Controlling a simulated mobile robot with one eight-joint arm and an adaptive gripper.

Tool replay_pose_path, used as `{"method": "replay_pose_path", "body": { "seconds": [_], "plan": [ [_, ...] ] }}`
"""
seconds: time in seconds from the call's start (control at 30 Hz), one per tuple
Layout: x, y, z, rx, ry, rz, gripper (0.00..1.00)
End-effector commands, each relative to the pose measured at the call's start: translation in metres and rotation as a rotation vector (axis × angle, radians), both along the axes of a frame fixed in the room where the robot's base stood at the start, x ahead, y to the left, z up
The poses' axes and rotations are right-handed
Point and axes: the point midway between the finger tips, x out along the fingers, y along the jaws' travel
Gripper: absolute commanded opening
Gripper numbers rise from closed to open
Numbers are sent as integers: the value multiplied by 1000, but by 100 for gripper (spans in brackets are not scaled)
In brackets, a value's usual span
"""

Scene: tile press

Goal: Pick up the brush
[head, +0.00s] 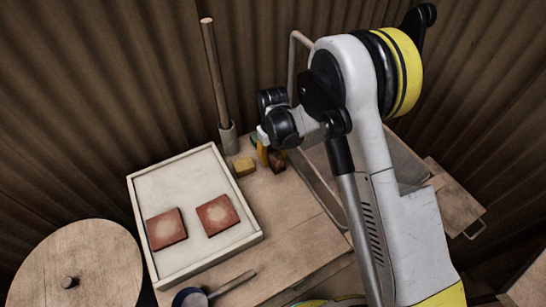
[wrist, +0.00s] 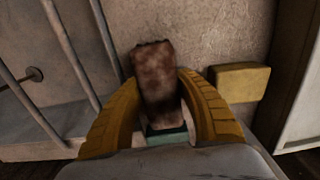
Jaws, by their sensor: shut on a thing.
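The brush (wrist: 157,75) shows in the wrist view as a mottled brown block between the yellow fingers of my gripper (wrist: 163,104). A teal block-like part (wrist: 166,136) lies at its near end, close to the palm; I cannot tell whether the two are one piece. The fingers are shut on the brush from both sides. In the head view my gripper (head: 263,152) points down at the back of the bench, and the brown end of the brush (head: 277,162) shows just right of it. My wrist hides part of it.
A yellow block (head: 244,166) lies left of my gripper. A pale tray (head: 160,185) holds two red tiles (head: 217,214). A post in a holder (head: 228,138) stands behind; a metal frame (head: 318,178) is close on the right. A ladle-like tool (head: 190,298) lies in front.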

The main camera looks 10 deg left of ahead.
Motion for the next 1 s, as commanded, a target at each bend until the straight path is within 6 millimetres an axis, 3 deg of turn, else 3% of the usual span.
{"method": "replay_pose_path", "body": {
  "seconds": [0.27, 0.5, 0.7, 1.0],
  "plan": [
    [0, 0, 11, 0, 0, 0, 5],
    [0, 0, 62, 0, 0, 0, 5],
    [0, 0, 94, 0, 0, 0, 5],
    [0, 0, 100, 0, 0, 0, 5]
  ]
}}
